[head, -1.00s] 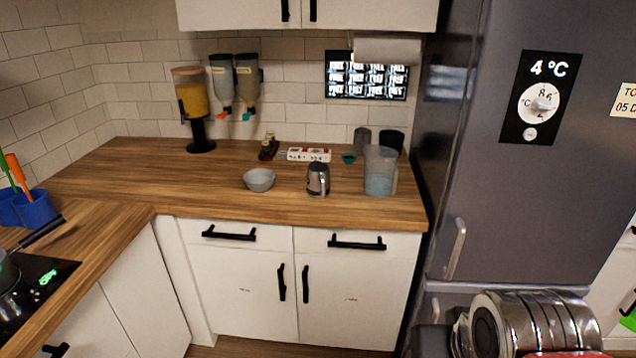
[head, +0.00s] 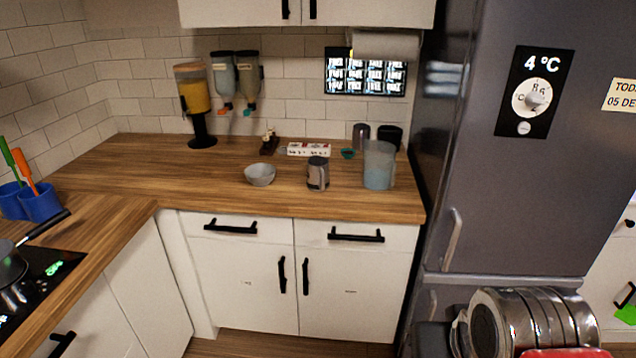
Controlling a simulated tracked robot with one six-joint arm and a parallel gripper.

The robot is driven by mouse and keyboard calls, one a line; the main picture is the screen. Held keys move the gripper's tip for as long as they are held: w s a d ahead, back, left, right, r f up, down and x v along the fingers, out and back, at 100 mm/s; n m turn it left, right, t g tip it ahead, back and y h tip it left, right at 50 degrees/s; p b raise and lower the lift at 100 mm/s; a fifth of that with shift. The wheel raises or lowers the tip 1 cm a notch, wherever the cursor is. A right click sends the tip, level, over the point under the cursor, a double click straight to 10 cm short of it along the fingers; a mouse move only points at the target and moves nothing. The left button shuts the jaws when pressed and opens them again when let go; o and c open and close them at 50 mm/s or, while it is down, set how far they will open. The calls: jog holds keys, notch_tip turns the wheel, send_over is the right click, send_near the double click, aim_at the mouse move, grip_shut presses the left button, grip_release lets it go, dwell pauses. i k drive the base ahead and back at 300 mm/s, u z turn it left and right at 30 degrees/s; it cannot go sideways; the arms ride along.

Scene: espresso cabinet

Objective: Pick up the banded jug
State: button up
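A small metallic jug (head: 318,175) with a darker band at its top stands upright on the wooden counter (head: 230,196), near the front edge. It is the likeliest banded jug, though fine markings are too small to tell. A larger see-through jug (head: 379,165) with a bluish lower part stands to its right, a small gap apart. A grey bowl (head: 260,175) stands to its left. My gripper's fingers do not show; only a shiny rounded part of my arm is at the lower right, well away from the counter.
Dark cups (head: 389,137) and a small green item (head: 348,153) stand behind the jugs. A white power strip (head: 308,149) lies near the wall. The tall grey fridge (head: 540,190) borders the counter's right end. The counter left of the bowl is mostly clear.

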aim_at(317, 180)
jog(key=k, duration=0.55)
jog(key=u, duration=0.45)
jog(key=i, duration=0.85)
jog(key=u, duration=0.75)
jog(key=i, duration=1.8)
jog(key=z, duration=0.25)
